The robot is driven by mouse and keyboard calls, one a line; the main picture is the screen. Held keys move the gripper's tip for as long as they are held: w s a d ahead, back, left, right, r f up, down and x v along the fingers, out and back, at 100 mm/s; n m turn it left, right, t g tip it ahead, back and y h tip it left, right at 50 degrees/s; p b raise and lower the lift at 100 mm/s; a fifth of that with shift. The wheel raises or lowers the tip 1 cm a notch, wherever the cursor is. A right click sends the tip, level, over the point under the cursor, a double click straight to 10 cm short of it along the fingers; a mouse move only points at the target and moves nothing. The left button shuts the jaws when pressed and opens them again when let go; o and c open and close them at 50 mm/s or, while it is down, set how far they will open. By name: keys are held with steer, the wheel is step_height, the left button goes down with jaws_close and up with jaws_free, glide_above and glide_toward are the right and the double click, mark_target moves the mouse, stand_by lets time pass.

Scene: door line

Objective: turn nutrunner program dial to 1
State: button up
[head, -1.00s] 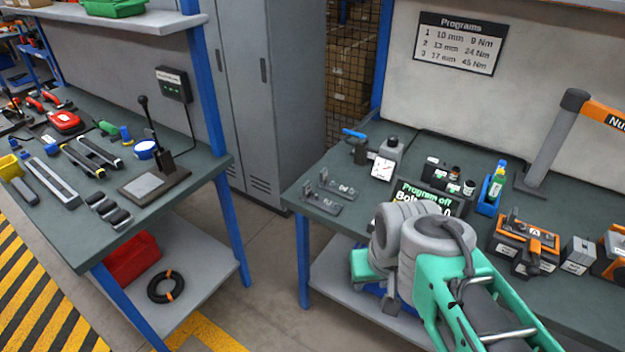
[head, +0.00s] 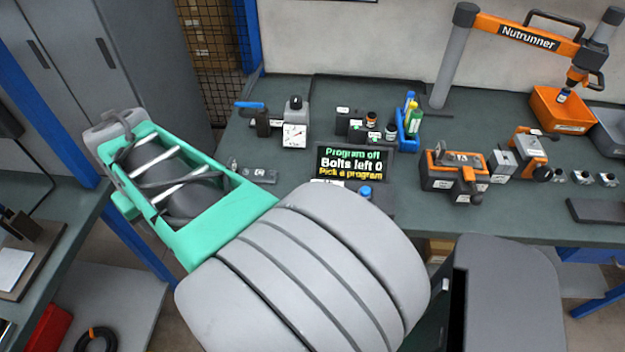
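The nutrunner's display (head: 352,163) stands on the right bench and reads "Program off", "Bolts left 0", "Pick a program". A small blue-topped knob (head: 365,192) sits just in front of it; I cannot tell whether this is the program dial, and no dial marks are readable. The orange "Nutrunner" arm (head: 528,38) reaches right from a grey post, with its tool hanging over an orange box (head: 562,110). My green and grey arm crosses the foreground and hides the bench's front left part. My gripper is not visible.
Behind the display are a dark block with small caps (head: 352,122), a gauge (head: 295,132) and a blue holder with bottles (head: 408,135). An orange-and-black fixture (head: 454,175) stands to its right. A second bench (head: 60,225) is at the left, with a floor gap between.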

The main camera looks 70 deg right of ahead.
steer(key=s+d+m+g, duration=0.1)
steer(key=s+d+m, duration=0.45)
steer(key=d, duration=0.95)
steer(key=s+d+f+m, duration=0.1)
steer(key=s+d+m, duration=0.1)
steer(key=s+d, duration=0.2)
steer(key=s+d+f+m, duration=0.2)
steer(key=s+d, duration=0.2)
steer(key=s, duration=0.5)
steer(key=s+d+f+m+g+y, duration=0.1)
steer(key=s+d+m, duration=0.1)
steer(key=s+d, duration=0.2)
steer(key=shift+s+d+f+m+p, duration=0.1)
steer(key=shift+s+d+m+p, duration=0.1)
steer(key=shift+s, duration=0.7)
steer(key=shift+s+d+f+m+p, duration=0.1)
steer(key=shift+s+m+p, duration=0.1)
steer(key=shift+s, duration=0.7)
step_height(320, 180, down, 7)
steer(key=shift+r+p, duration=0.2)
steer(key=shift+p, duration=0.1)
steer(key=shift+f, duration=0.4)
jaws_close()
